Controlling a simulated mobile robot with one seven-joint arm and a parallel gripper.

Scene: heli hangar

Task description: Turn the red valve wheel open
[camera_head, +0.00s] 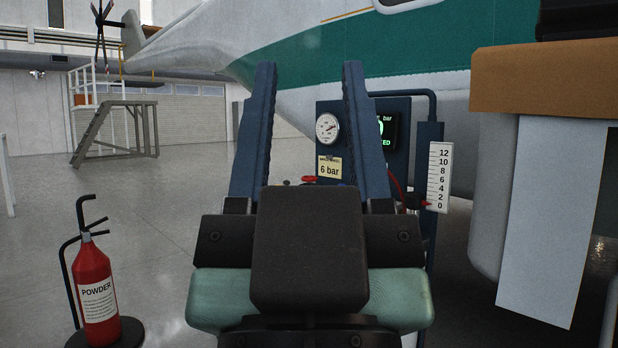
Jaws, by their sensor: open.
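My gripper (309,70) is in the middle of the camera_head view, its two blue fingers apart, with nothing between the tips. Behind it stands a dark blue panel (396,104) with a round white dial gauge (327,128) and a yellow "6 bar" label (330,168). A small red part (309,179), probably the rim of the red valve wheel, shows low between the fingers. My gripper's body hides what lies below it. I cannot tell how far the wheel is turned. A green-lit display (386,130) is partly hidden by the right finger.
A white 0-to-12 scale (439,177) stands right of the panel, its red pointer (425,204) near 0. A red powder extinguisher (95,290) stands at lower left. A white-and-green aircraft (430,45) fills the back. Grey steps (120,132) stand far left; open floor lies before them.

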